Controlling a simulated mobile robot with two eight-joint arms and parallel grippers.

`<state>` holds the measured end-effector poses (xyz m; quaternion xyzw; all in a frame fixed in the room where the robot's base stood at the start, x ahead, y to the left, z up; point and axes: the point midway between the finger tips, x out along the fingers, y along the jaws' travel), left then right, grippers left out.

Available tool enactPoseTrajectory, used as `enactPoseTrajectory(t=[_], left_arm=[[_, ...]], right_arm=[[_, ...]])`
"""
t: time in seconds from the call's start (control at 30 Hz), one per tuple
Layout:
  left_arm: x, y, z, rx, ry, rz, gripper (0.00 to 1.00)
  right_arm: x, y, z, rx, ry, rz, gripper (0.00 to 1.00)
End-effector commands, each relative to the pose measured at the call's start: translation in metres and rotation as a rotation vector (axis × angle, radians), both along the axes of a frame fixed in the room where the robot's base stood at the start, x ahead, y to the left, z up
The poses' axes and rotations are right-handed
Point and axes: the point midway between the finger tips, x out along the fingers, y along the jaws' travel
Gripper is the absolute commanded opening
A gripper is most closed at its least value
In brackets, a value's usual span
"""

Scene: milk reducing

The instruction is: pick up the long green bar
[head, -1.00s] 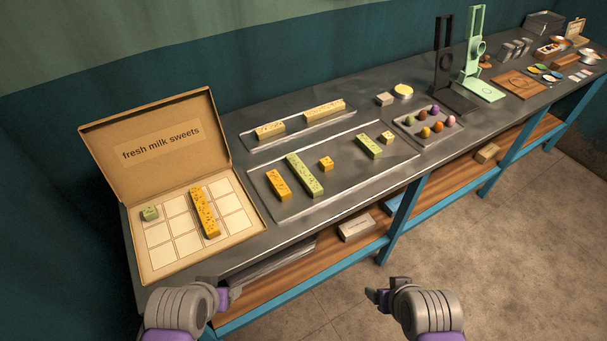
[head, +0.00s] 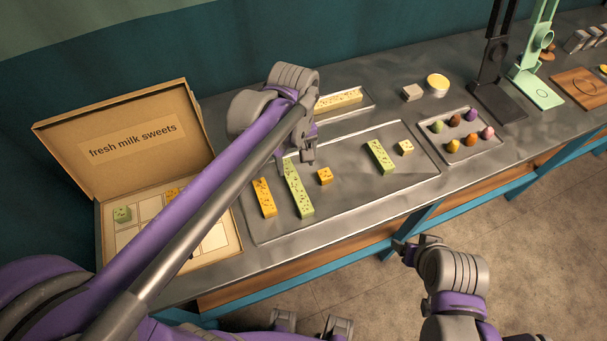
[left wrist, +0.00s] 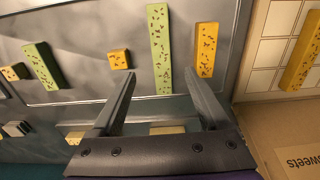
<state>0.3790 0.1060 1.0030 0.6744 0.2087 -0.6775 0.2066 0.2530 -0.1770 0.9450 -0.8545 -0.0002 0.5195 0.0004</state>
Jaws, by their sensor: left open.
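The long green bar (head: 300,198) with dark specks lies flat on the larger metal tray (head: 345,215), between an orange bar (head: 263,198) and a small orange cube (head: 325,176). My left gripper (head: 308,158) is above the tray near the bar's far end, and my arm hides part of that area. In the left wrist view the long green bar (left wrist: 160,48) lies beyond the fingers, in line with the gap between them. The left gripper (left wrist: 160,74) is open and empty. My right gripper (head: 402,250) is in front of the bench, apart from the tray; its jaws are unclear.
A shorter green bar (head: 379,157) and a pale yellow cube (head: 405,148) are on the tray's right. The open sweets box (head: 125,140) is at the left, partly behind my left arm. A rear tray holds a yellow bar (head: 338,101).

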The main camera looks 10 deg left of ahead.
Motion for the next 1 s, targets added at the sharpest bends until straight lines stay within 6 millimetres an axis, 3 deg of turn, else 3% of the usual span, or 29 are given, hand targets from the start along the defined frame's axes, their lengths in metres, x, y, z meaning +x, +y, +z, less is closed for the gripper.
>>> enactPoseTrajectory(t=[0.2, 0.43, 0.7, 1.0], left_arm=[[0.0, 0.0, -0.037, 0.0, 0.0, -0.001, 0.79], [0.002, 0.001, -0.054, 0.0, -0.001, -0.001, 0.79], [0.008, 0.003, -0.092, 0.0, -0.001, -0.002, 0.79], [0.007, 0.003, -0.098, 0.0, -0.001, -0.002, 0.79]], right_arm=[[-0.002, 0.0, -0.005, 0.0, 0.004, 0.0, 0.73], [-0.002, 0.0, -0.005, 0.0, 0.004, 0.0, 0.73], [-0.003, 0.0, -0.007, 0.0, 0.004, 0.0, 0.73], [-0.003, 0.0, -0.007, 0.0, 0.005, 0.0, 0.73]])
